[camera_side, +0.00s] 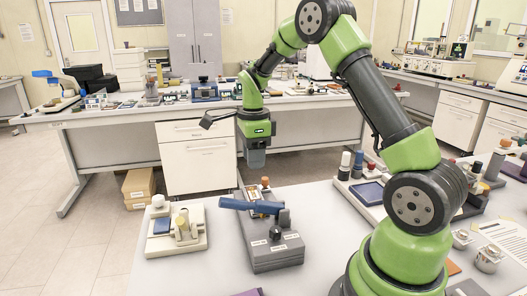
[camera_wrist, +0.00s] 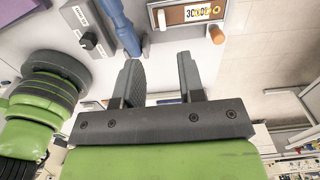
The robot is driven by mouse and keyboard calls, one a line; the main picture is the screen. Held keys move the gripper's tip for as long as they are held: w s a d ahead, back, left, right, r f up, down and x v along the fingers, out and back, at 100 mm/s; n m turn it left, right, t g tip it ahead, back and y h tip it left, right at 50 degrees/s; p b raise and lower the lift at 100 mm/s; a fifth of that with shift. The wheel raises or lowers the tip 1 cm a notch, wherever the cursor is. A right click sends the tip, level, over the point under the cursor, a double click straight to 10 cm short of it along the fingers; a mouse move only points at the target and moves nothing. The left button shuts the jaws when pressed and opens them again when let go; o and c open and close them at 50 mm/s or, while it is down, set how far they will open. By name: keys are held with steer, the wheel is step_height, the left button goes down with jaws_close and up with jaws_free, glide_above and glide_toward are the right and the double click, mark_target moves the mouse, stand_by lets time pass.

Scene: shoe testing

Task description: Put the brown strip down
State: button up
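My gripper (camera_wrist: 160,75) is open in the wrist view, with a clear gap between its two dark fingers and no strip between them. In the side view my gripper (camera_side: 256,160) hangs pointing down above the back of the table, behind the blue-handled grey device.
The grey device (camera_side: 275,254) with a blue handle (camera_side: 250,206) stands below my gripper. A cream fixture (camera_side: 175,232) is to its left. Bottles and a tray crowd the right; the table's front left is mostly clear.

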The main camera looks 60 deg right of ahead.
steer(key=s+a+r+n+t, duration=0.4)
steer(key=s+a+r+n, duration=0.3)
steer(key=a+r+n, duration=0.4)
steer(key=s+a+r+n+t+y, duration=0.2)
steer(key=s+a+n, duration=0.3)
steer(key=s+n, duration=0.6)
steer(key=shift+s+r+n+t, duration=0.15)
steer(key=shift+r+n+t, duration=0.25)
steer(key=shift+r+t, duration=0.2)
